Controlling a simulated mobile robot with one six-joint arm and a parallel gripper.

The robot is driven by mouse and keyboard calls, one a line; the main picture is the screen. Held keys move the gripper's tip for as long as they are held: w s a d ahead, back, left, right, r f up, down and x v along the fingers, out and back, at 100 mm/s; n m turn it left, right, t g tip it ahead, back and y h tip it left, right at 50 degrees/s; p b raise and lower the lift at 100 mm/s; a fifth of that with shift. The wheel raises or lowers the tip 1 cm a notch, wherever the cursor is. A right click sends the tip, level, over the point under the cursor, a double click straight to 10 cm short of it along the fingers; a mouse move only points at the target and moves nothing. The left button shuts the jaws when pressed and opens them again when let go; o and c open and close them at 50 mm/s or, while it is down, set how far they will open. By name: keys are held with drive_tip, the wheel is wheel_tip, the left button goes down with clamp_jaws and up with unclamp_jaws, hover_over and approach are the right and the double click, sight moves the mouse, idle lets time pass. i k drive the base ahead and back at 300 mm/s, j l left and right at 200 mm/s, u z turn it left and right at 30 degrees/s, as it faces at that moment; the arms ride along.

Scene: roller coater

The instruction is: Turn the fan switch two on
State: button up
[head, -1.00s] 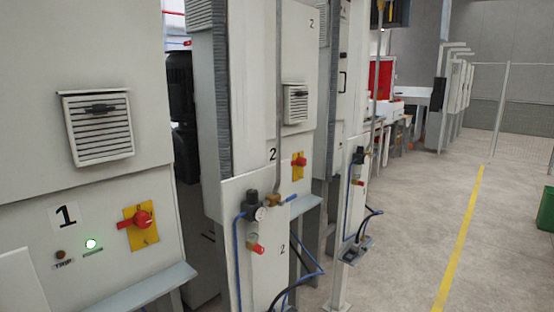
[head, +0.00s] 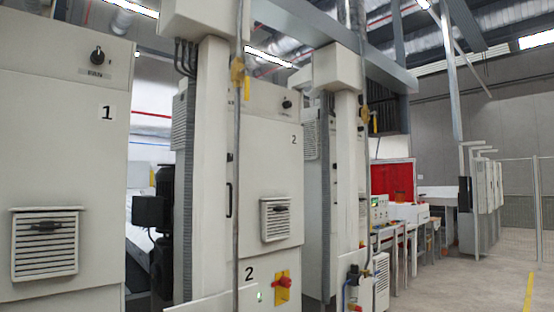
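The fan switch on cabinet two (head: 287,104) is a small black rotary knob high on the white cabinet two (head: 254,160), above its printed "2". Its exact knob position is too small to tell. A matching black fan switch (head: 97,55) with a "FAN" label sits on cabinet one (head: 60,150) at the left, closer to me. My gripper is not in view.
A vertical pipe (head: 238,190) and a white column (head: 212,170) stand in front of cabinet two's left side. A red rotary switch on a yellow plate (head: 282,287) sits low on cabinet two. Open floor (head: 490,285) lies at the right, with a yellow line.

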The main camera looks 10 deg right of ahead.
sight(287, 104)
drive_tip(key=i+l+u, duration=0.1)
drive_tip(key=i+l, duration=0.35)
drive_tip(key=i, duration=0.25)
drive_tip(key=i+l+u, duration=0.1)
drive_tip(key=i+l, duration=0.45)
drive_tip(key=i, duration=0.15)
